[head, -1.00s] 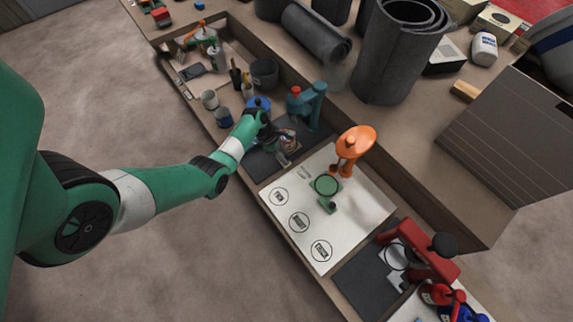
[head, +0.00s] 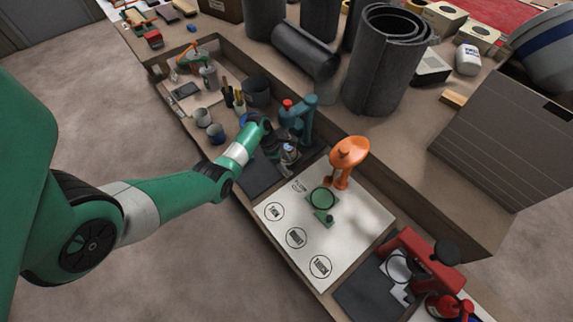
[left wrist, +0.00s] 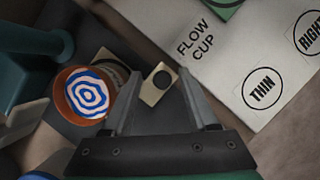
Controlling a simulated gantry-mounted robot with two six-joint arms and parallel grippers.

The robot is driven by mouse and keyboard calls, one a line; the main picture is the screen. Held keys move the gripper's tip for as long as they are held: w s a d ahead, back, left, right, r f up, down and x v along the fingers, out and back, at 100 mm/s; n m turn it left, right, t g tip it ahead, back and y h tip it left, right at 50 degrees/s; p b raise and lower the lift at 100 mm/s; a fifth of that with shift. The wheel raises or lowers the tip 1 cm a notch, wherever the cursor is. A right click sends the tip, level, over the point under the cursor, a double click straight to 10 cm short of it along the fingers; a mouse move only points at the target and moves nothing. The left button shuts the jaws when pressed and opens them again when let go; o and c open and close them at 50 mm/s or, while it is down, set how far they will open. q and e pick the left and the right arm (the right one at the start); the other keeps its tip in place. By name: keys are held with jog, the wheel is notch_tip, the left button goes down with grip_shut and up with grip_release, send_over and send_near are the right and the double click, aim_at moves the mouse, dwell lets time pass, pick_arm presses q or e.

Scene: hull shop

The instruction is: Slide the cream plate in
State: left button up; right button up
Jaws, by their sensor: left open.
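In the left wrist view, a small cream plate (left wrist: 153,89) with a dark round hole lies over the dark mat. It shows between my open left gripper's (left wrist: 159,72) two fingers; I cannot tell whether they touch it. Left of it stands an orange-brown pot (left wrist: 85,96) with blue and white rings inside. Another cream piece with a dark ring (left wrist: 109,62) is partly hidden behind the pot. In the head view, my left gripper (head: 287,157) is low beside the teal stand (head: 298,118), and the plate is too small to make out. My right gripper is not in view.
A white board (head: 345,240) with printed circles lies right of the gripper. It carries a green ring piece (head: 322,201) and an orange stand (head: 348,153). A red stand (head: 425,258) is further right. Cups and brushes stand left, and a raised shelf with dark rolls (head: 388,60) runs behind.

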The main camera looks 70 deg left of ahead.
pick_arm(q)
jog(key=p+v, duration=0.6)
jog(key=v, duration=0.5)
jog(key=shift+s+r+p, duration=0.2)
jog(key=shift+r+p, duration=0.05)
jog(key=shift+p, duration=0.15)
jog(key=shift+a, duration=0.1)
